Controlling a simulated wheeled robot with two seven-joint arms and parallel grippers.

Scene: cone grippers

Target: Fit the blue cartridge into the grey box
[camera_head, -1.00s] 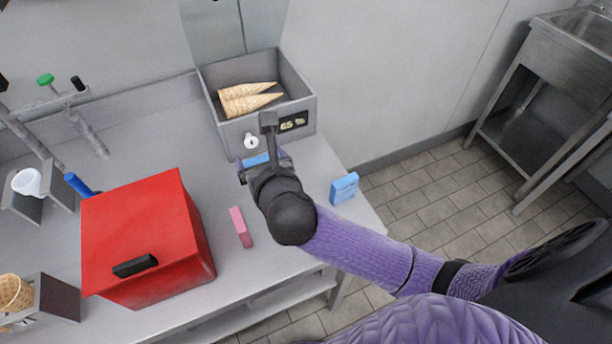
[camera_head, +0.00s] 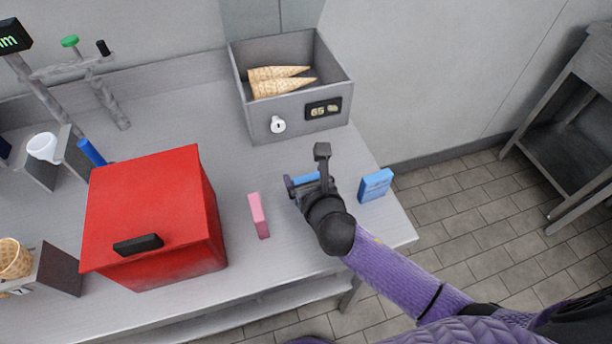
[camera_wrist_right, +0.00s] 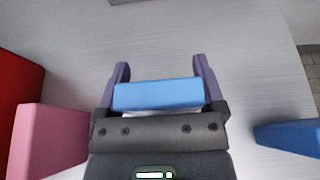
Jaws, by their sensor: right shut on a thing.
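My right gripper (camera_head: 304,182) is shut on a blue cartridge (camera_wrist_right: 160,94), which lies crosswise between the two purple fingers in the right wrist view. The cartridge also shows in the head view (camera_head: 306,178), partly hidden by the gripper. The grey box (camera_head: 262,124) stands at the back of the table, open at the top, with several cones inside. Its front bears a white round fitting and a small display reading about 65 %. The gripper and cartridge are in front of the box, apart from it. My left gripper is not in view.
A second blue block (camera_head: 375,186) stands near the table's right edge, right of the gripper. A pink block (camera_head: 259,216) stands to the left, beside a large red box (camera_head: 150,205). A cone holder and a white cup are at far left. Bare table lies before the grey box.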

